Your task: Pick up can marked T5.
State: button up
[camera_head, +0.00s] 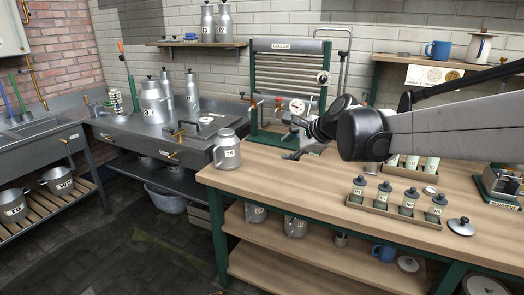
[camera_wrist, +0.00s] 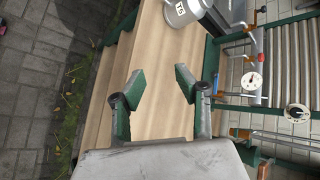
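The can marked T5 (camera_head: 227,151) is a grey metal can with a white label. It stands upright near the left end of the wooden bench (camera_head: 290,177) in the head view. In the wrist view the T5 can (camera_wrist: 184,11) shows at the top, partly cut off by the frame edge. My gripper (camera_wrist: 159,88) is open, with its two green-padded fingers spread and only bare bench between them. In the head view my gripper (camera_head: 294,155) is to the right of the can, apart from it and over the bench.
The cooler (camera_head: 290,75) with its gauge and taps stands behind the can and gripper. A tray (camera_head: 392,212) of small labelled bottles sits on the front right of the bench. A steel counter with cans (camera_head: 152,103) is at left. Bare bench lies between gripper and can.

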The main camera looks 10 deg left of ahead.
jog(key=w+a+f+m+y, duration=0.2)
jog(key=w+a+f+m, duration=0.3)
jog(key=w+a, duration=0.5)
jog(key=m+y, duration=0.2)
jog(key=m, duration=0.2)
send_near(214, 153)
jog(key=shift+m+g, duration=0.3)
jog(key=shift+g, duration=0.1)
jog(key=shift+w+d+f+b+x, duration=0.1)
jog(key=shift+b+x, duration=0.2)
jog(key=shift+x, duration=1.5)
jog(key=shift+w+d+f+b+x, duration=0.1)
jog(key=shift+b+x, duration=0.25)
jog(key=shift+x, duration=1.45)
jog(key=shift+w+d+b+x, duration=0.1)
jog(key=shift+b+x, duration=0.2)
jog(key=shift+x, duration=1.5)
grip_shut()
